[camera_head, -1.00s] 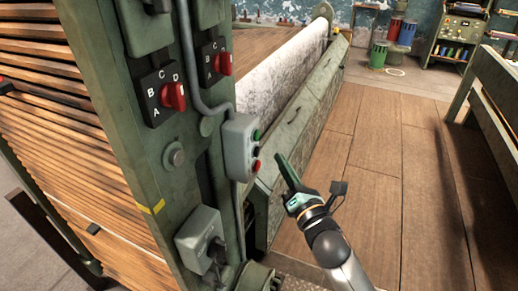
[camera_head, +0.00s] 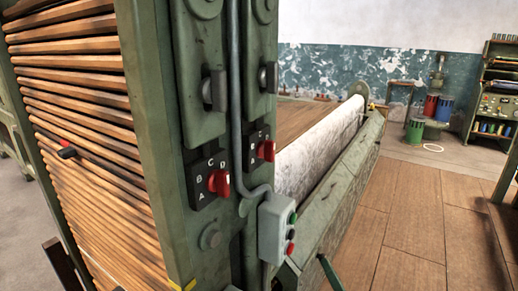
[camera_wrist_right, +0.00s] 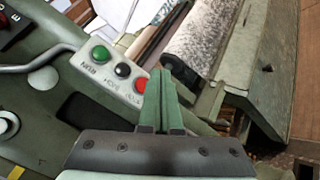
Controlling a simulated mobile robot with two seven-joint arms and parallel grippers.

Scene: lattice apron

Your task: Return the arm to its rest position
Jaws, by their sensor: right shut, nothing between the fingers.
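My right gripper shows only as a dark green finger tip (camera_head: 327,269) at the bottom edge of the head view, just right of the grey button box (camera_head: 271,232). The rest of that arm is out of the picture. In the right wrist view its two green fingers (camera_wrist_right: 164,98) are together with nothing between them. They overlap the red button's end of the button box (camera_wrist_right: 98,82) in that view; I cannot tell the gap. The box has a green, a black and a red button. My left gripper is not in view.
A green machine frame (camera_head: 160,130) carries two red rotary knobs (camera_head: 219,183) and a grey conduit. A white speckled roll (camera_head: 318,150) and a long green trough (camera_head: 335,195) run behind the box. Wooden floor (camera_head: 415,215) is open at right; drums and a shelf stand farther back.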

